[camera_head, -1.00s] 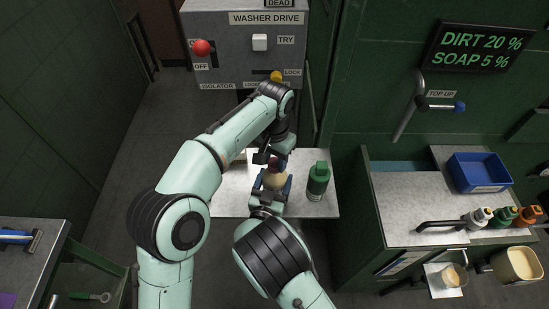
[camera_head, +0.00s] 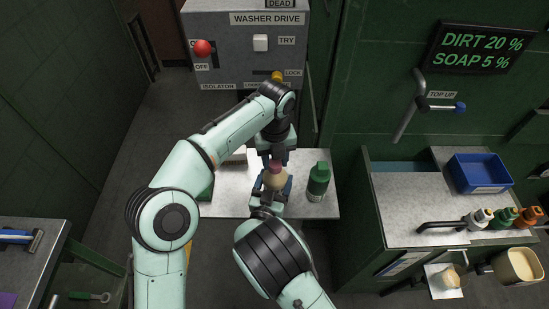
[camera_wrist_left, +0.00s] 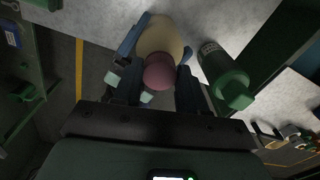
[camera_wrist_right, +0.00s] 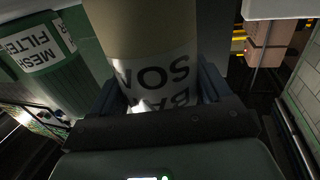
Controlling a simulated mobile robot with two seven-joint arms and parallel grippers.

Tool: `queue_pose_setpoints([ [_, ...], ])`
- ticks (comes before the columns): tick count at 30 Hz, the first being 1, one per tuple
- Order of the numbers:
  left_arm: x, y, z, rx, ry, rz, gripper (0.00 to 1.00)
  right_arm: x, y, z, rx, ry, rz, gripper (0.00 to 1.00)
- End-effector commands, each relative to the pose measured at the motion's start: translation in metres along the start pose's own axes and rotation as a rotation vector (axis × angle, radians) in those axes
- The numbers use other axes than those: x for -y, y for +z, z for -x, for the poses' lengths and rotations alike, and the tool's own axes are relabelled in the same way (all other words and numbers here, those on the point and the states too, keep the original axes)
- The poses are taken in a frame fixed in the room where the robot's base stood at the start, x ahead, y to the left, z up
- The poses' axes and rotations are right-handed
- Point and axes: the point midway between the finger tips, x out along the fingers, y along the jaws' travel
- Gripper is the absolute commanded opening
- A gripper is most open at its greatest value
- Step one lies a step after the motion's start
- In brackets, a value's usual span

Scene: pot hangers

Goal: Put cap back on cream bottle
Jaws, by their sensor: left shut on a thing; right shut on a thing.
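The cream bottle (camera_head: 275,181) stands upright above the white table, its pale body and label showing upside down in the right wrist view (camera_wrist_right: 150,50). My right gripper (camera_head: 272,190) is shut on its body, with blue fingers on both sides. The pink-red cap (camera_head: 275,167) is at the bottle's top; it also shows in the left wrist view (camera_wrist_left: 159,72), in front of the bottle. My left gripper (camera_head: 276,156) is above, pointing down, shut on the cap. The cap lines up with the bottle's top, but I cannot tell whether it is seated on the neck.
A green bottle (camera_head: 318,180) stands close to the right on the table (camera_head: 230,195). A green thing (camera_head: 206,188) shows at the table's left edge, partly behind my left arm. The washer drive panel (camera_head: 245,50) rises behind. A counter with a blue bin (camera_head: 478,172) is at the right.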

Motion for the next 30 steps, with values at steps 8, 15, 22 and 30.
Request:
queue_pose_setpoints([
  [8,0.0014,-0.0006,-0.0002,-0.001,-0.002,-0.529,0.14,0.0001,0.0003,0.0,0.001,0.0,0.0,0.0],
  [15,0.0014,-0.0007,-0.0001,-0.001,-0.001,-0.635,0.14,0.0,0.0004,-0.0001,0.001,0.0,0.0,0.0],
  [22,0.0014,-0.0007,-0.0001,-0.001,-0.001,-0.632,0.54,-0.0001,0.0003,-0.0001,0.001,0.0,0.0,0.0],
  [30,0.0013,-0.0005,-0.0002,0.0,-0.001,-0.63,0.67,-0.0001,0.0003,0.0,0.001,0.0,0.0,0.0],
])
